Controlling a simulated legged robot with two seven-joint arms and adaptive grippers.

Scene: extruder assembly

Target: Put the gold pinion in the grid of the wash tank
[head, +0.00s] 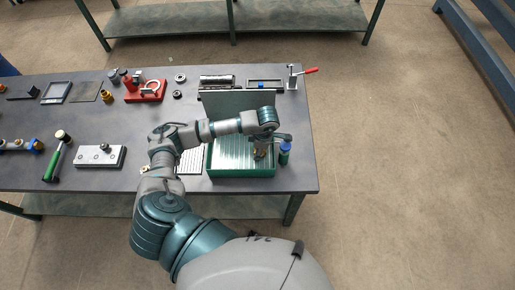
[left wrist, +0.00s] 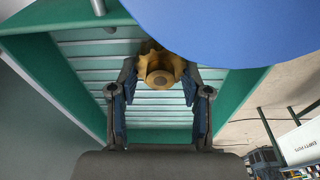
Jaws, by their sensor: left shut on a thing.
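The gold pinion (left wrist: 160,66), a toothed wheel with a round hub, sits between the fingertips of my left gripper (left wrist: 160,80) in the left wrist view. The gripper is shut on it. In the head view the small pinion (head: 259,154) shows below my left gripper (head: 265,146), over the right part of the wash tank (head: 240,173). The tank is a green box with a pale slatted grid (left wrist: 85,62) inside. I cannot tell whether the pinion touches the grid. My right gripper is not in view.
A green bottle with a blue top (head: 285,148) stands against the tank's right side. A large blue shape (left wrist: 235,25) covers the wrist view's upper right. An upright grey panel (head: 238,104) stands behind the tank.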

